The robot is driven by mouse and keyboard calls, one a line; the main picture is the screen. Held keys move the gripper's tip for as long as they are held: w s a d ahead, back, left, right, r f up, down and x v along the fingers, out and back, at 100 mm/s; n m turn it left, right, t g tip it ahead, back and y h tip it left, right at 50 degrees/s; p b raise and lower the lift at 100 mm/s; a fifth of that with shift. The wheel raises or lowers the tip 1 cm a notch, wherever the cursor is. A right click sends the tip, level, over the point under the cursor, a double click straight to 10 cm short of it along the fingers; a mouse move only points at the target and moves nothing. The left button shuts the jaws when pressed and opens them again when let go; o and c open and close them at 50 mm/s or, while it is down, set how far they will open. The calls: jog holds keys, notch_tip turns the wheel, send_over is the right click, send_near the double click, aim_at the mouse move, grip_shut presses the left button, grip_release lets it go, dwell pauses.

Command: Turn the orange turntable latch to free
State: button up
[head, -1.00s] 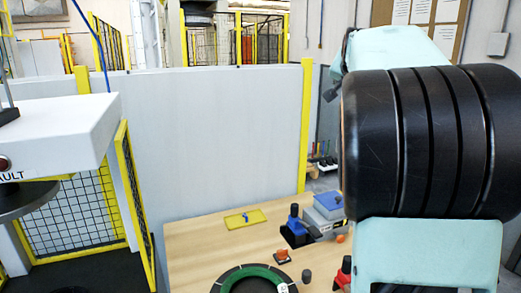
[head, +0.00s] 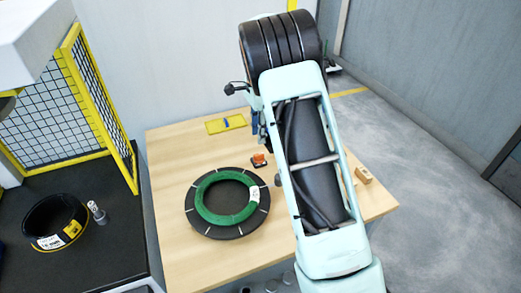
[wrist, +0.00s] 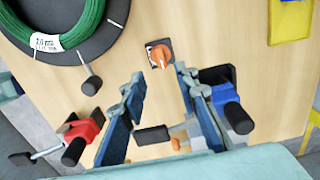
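The orange latch (head: 258,159) sits on a small dark base on the table, just beyond the right rim of the black turntable (head: 197,222). A green coil (head: 205,209) with a white label lies on the turntable. In the wrist view the orange latch (wrist: 160,55) shows whole, its knob pointing toward the lower part of the picture. My gripper (wrist: 160,85) is open and empty, its fingers to either side below the latch and apart from it. In the head view my arm hides most of the gripper.
In the wrist view a red clamp (wrist: 82,132) stands left of the fingers and a blue one (wrist: 228,100) right. A dark knob (wrist: 92,85) stands by the turntable. A yellow tray (head: 226,124) lies at the back.

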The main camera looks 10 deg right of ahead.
aim_at(259, 154)
notch_tip(259, 154, down, 9)
jog(key=shift+r+p, duration=0.1)
jog(key=shift+p, duration=0.35)
jog(key=shift+c, duration=0.6)
grip_shut()
